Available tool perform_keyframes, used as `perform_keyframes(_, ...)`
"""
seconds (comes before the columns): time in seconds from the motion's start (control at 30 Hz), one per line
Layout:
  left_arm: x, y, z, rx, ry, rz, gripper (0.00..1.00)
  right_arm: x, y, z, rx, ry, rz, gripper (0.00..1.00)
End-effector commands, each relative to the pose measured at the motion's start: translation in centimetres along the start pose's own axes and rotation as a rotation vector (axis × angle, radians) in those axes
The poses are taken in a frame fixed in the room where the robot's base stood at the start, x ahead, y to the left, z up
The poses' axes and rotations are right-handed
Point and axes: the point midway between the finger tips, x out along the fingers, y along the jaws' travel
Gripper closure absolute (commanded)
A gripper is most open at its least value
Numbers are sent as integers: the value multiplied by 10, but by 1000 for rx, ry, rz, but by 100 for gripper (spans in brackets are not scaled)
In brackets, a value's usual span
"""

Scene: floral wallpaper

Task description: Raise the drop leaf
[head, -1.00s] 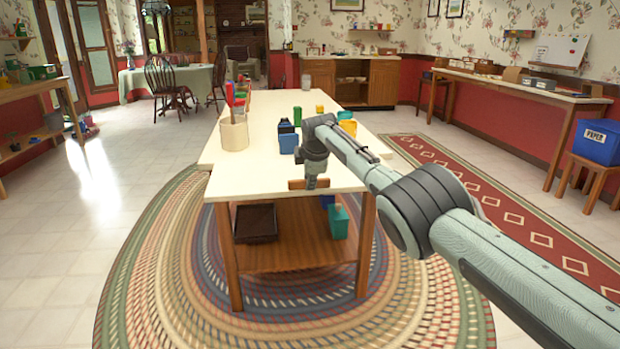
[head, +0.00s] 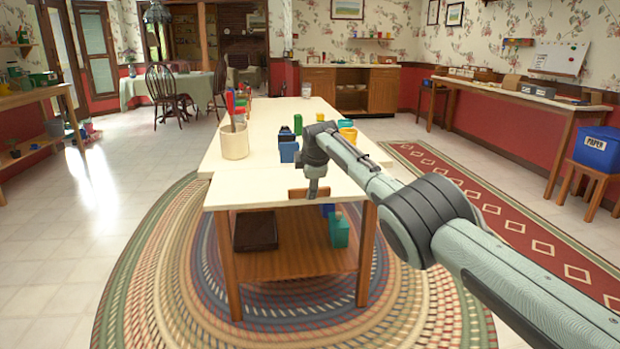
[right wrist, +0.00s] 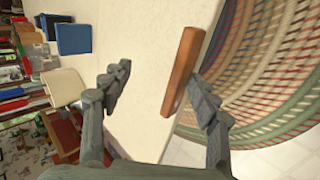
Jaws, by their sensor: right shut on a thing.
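The drop leaf (head: 260,192) is the cream front section of the table and looks about level with the main top (head: 270,125). A wooden pull (head: 297,192) sits at its front edge; in the right wrist view the pull (right wrist: 180,70) lies between my fingers. My right gripper (head: 313,191) reaches down at this edge, and its fingers (right wrist: 163,88) straddle the pull and part of the cream leaf. It is shut on the pull, though finger contact is hard to see. Any support under the leaf is hidden. My left gripper is not in view.
A beige holder (head: 234,144) with brushes and a blue container (head: 288,152) stand on the main top, with a yellow cup (head: 348,134) behind my arm. A lower shelf (head: 290,262) holds a dark tray (head: 255,231) and a teal container (head: 339,232). The leaf's surface is clear.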

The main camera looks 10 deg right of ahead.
Motion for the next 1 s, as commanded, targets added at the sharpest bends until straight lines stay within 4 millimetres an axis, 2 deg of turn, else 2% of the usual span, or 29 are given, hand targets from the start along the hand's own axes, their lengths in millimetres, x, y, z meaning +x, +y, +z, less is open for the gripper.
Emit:
perform_keyframes(0.03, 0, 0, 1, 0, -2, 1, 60, -6, 13, 3, -2, -2, 31, 63)
perform_keyframes(0.23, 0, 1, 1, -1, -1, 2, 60, -14, 14, 3, -2, -1, 32, 66)
perform_keyframes(0.43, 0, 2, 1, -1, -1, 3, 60, -30, 10, 3, -2, -3, 30, 66)
perform_keyframes(0.8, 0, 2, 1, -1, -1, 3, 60, -91, 4, 1, -1, -1, 13, 66)
perform_keyframes(1.0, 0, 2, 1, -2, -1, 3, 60, -115, 2, 0, 0, 0, 6, 66)
